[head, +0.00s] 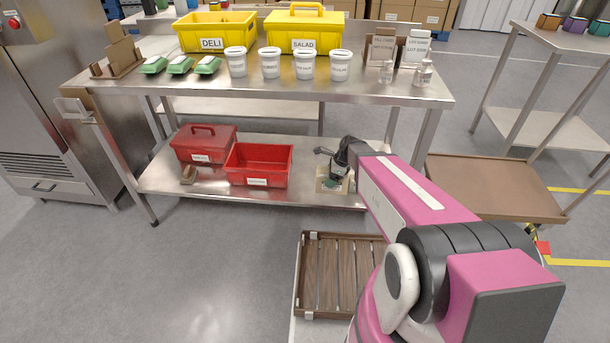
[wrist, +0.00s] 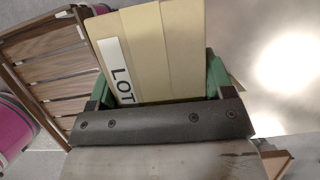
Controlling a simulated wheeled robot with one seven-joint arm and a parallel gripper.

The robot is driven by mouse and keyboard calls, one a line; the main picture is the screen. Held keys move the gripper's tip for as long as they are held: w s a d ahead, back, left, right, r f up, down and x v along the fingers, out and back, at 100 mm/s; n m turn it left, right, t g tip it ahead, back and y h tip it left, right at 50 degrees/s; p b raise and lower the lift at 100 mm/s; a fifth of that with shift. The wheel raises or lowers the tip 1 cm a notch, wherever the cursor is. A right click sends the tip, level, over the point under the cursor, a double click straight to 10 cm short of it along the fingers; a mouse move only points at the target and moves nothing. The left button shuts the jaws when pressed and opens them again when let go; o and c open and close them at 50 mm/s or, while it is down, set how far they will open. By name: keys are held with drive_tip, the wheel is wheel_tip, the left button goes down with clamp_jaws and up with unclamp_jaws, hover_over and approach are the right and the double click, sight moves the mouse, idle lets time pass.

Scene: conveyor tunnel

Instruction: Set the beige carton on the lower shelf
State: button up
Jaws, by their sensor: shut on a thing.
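The beige carton (wrist: 157,55) fills the middle of the wrist view, with a white label reading "LOT" on its left side. My gripper (wrist: 160,90) is shut on it, with green finger pads at the carton's two sides. In the head view my gripper (head: 334,178) is at the right part of the lower shelf (head: 312,155), near its front edge. The carton (head: 322,184) shows there only in part, behind the gripper. I cannot tell whether its base touches the shelf.
A red toolbox (head: 203,144) and an open red bin (head: 258,165) stand on the lower shelf, left of my gripper. A wooden slatted crate (head: 310,275) is below the arm. Tubs and yellow boxes fill the upper shelf (head: 290,87).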

drive_tip(key=shift+w+a+f, duration=0.85)
drive_tip(key=shift+w+f, duration=0.5)
drive_tip(key=shift+f, duration=0.25)
drive_tip(key=shift+w+a+f, duration=0.85)
drive_tip(key=shift+w+f, duration=0.5)
drive_tip(key=shift+f, duration=0.3)
drive_tip(key=shift+w+a+f, duration=0.85)
drive_tip(key=shift+w+f, duration=0.5)
drive_tip(key=shift+f, duration=0.25)
drive_tip(key=shift+f, duration=0.15)
drive_tip(key=o, duration=1.3)
